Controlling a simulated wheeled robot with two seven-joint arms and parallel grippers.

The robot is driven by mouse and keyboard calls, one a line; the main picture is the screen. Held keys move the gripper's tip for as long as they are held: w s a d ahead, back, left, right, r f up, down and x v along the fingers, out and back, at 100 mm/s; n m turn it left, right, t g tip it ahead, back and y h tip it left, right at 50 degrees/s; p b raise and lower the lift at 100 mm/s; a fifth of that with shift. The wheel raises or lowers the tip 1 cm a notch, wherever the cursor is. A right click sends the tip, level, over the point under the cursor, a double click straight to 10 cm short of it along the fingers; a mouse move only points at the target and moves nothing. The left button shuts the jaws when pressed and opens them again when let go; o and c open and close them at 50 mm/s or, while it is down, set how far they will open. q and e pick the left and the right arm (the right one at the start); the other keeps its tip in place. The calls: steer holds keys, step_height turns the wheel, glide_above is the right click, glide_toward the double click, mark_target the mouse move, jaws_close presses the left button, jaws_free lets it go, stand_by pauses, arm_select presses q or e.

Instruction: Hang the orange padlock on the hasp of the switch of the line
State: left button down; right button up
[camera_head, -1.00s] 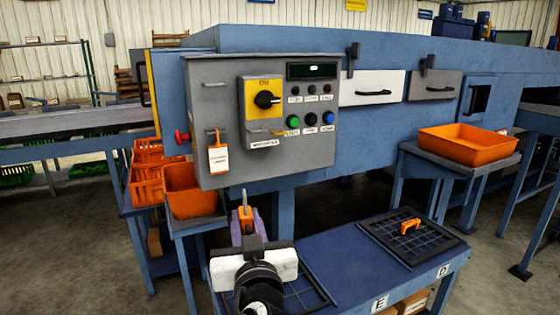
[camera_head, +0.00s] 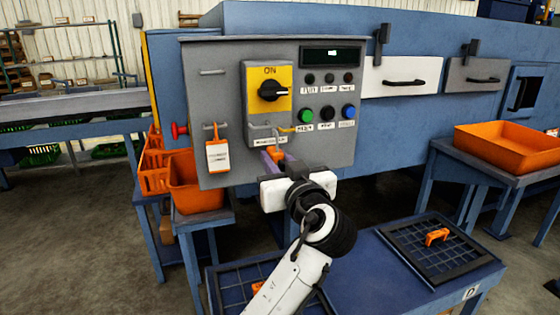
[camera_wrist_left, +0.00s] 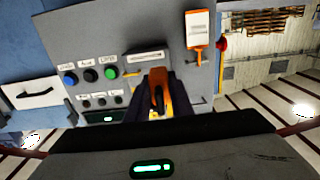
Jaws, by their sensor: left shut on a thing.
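My left gripper (camera_head: 281,160) is shut on the orange padlock (camera_head: 272,154), in front of the lower part of the grey control panel. The padlock also shows between the fingers in the left wrist view (camera_wrist_left: 158,92), where the panel appears upside down. The switch (camera_head: 270,90) is a black knob on a yellow plate marked ON. The metal hasp (camera_head: 262,131) is at the plate's lower edge, just above the padlock. Whether the shackle touches the hasp I cannot tell. My right gripper is not in view.
A tag (camera_head: 217,155) hangs by an orange hook left of the switch. Push buttons (camera_head: 327,114) sit to its right. Below, the blue table holds a black grid tray (camera_head: 408,262) with another orange item (camera_head: 436,236). Orange bins (camera_head: 510,148) flank the machine.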

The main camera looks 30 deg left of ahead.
mark_target(259, 142)
arm_select(q)
steer(key=shift+p+x, duration=0.35)
steer(key=shift+x, duration=2.1)
steer(key=shift+p+x, duration=0.45)
steer(key=shift+x, duration=2.5)
steer(key=shift+d+f+b, duration=0.1)
steer(key=shift+f+b, duration=0.55)
steer(key=shift+b, duration=0.25)
steer(key=c, duration=1.5)
jaws_free()
steer(key=shift+d+f, duration=0.1)
